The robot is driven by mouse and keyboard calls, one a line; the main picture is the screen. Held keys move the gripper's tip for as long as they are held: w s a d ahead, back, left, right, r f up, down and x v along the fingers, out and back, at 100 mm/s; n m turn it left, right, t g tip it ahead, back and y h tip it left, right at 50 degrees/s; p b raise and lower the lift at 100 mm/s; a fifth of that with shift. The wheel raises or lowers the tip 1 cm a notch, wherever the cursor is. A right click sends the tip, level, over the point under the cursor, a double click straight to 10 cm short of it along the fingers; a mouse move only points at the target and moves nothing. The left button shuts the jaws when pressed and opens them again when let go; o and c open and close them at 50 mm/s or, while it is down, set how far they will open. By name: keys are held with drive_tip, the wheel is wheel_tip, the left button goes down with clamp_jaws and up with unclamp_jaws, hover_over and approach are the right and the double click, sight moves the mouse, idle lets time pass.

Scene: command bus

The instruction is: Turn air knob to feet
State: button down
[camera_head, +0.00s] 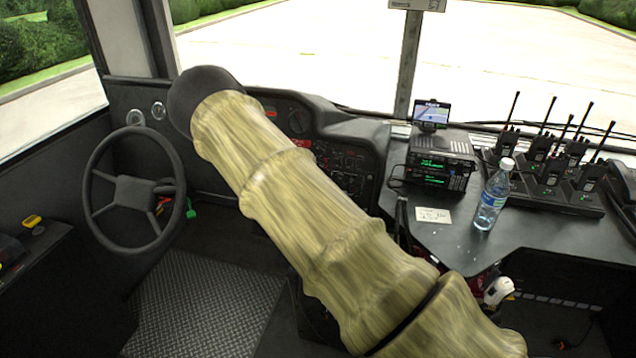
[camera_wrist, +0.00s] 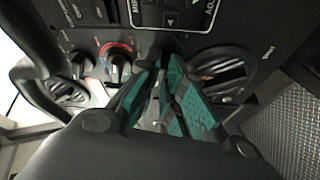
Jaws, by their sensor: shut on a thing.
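In the wrist view my gripper (camera_wrist: 163,66), with teal finger pads, is at the dashboard panel and shut on a knob between its fingertips. That knob, which I take for the air knob, is almost wholly hidden by the fingers, so its pointer setting cannot be read. Left of the fingers is a temperature knob (camera_wrist: 118,66) with a red and blue arc around it, apart from the gripper. In the head view my arm reaches to the dashboard (camera_head: 345,150) and hides my gripper and the knobs.
Round vents lie on both sides of the gripper, the left vent (camera_wrist: 68,92) and the right vent (camera_wrist: 222,74). The steering wheel (camera_head: 92,198) is left of my arm. A water bottle (camera_head: 491,197), a radio (camera_head: 440,162) and several walkie-talkies stand on the right-hand console (camera_head: 450,240).

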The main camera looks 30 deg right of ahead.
drive_tip(key=c, duration=1.5)
unclamp_jaws()
drive_tip(key=shift+c, duration=0.2)
drive_tip(key=v, duration=1.2)
drive_tip(key=shift+s+f, duration=0.1)
drive_tip(key=shift+f, duration=0.05)
